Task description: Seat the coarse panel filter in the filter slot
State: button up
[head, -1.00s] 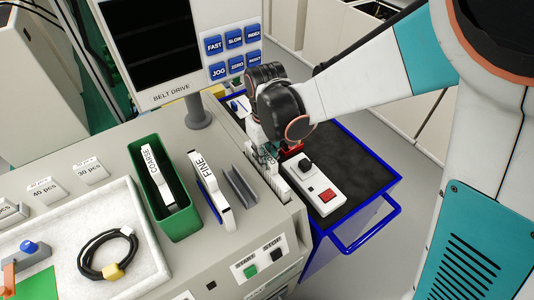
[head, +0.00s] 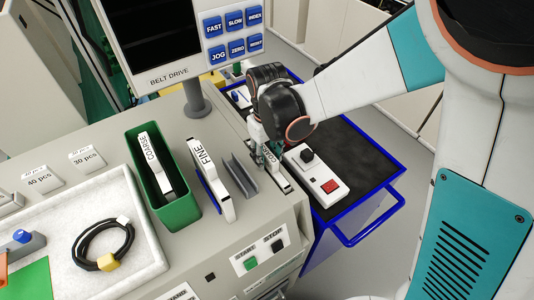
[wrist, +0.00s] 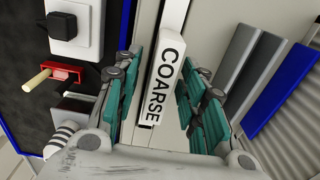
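A white panel filter marked COARSE (head: 271,158) stands at the right edge of the grey bench, under my gripper (head: 262,140). In the wrist view the same COARSE filter (wrist: 165,80) lies between the two teal-padded fingers of my gripper (wrist: 164,70). A gap shows on its left side, so the fingers look open around it. The filter slot is hidden beneath the filter and fingers; I cannot tell how deep the filter sits. Another COARSE filter (head: 155,160) stands in a green bin (head: 182,214).
A FINE filter (head: 212,180) and a grey channel (head: 240,175) stand left of the gripper. A control box with a red button (head: 317,172) lies on the black-topped, blue-framed cart (head: 365,165). A screen (head: 150,40) rises behind. A tray with a cable (head: 103,243) is at left.

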jog(key=shift+r, duration=0.1)
notch_tip(320, 180, up, 12)
jog(key=p, duration=0.8)
